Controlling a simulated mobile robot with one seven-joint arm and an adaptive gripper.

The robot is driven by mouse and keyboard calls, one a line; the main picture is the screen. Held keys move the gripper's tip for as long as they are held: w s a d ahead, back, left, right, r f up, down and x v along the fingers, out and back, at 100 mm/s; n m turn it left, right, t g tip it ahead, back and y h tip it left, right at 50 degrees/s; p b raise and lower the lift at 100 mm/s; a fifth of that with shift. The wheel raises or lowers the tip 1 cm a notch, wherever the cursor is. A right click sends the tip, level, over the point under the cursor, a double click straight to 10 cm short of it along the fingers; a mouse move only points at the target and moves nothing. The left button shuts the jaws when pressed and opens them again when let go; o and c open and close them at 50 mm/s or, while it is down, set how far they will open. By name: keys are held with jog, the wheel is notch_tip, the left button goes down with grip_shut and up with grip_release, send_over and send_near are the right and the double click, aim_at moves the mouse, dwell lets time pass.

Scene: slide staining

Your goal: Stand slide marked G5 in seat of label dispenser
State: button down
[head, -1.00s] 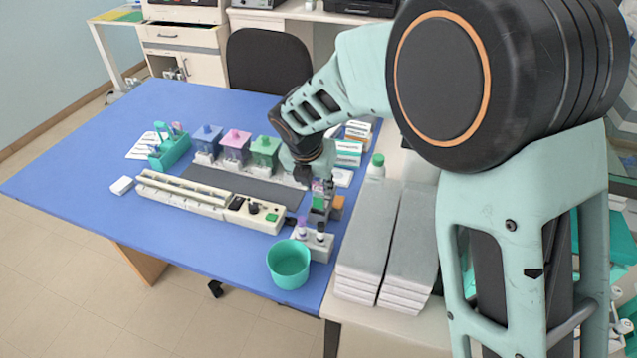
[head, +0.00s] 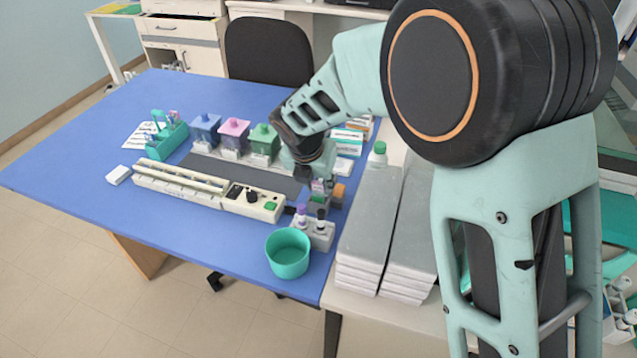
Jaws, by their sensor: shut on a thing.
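My gripper (head: 318,182) points down at the right side of the blue table, at the end of the teal arm. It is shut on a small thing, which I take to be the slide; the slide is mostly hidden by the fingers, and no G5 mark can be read. Right below and beside the fingers is a small grey unit (head: 319,199) that looks like the label dispenser. Its seat is hidden by the gripper, and I cannot tell whether the slide touches it.
A two-bottle grey holder (head: 321,238) and a teal cup (head: 288,254) stand in front. A long white staining rack (head: 180,186) lies to the left. Blue, pink and green lidded jars (head: 234,137) stand behind. Grey-topped stacks (head: 368,225) are at the right.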

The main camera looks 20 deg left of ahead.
jog(key=shift+f, duration=0.3)
dwell(0.5)
jog(key=c, duration=1.6)
grip_release()
jog(key=v, duration=1.2)
jog(key=shift+d, duration=0.1)
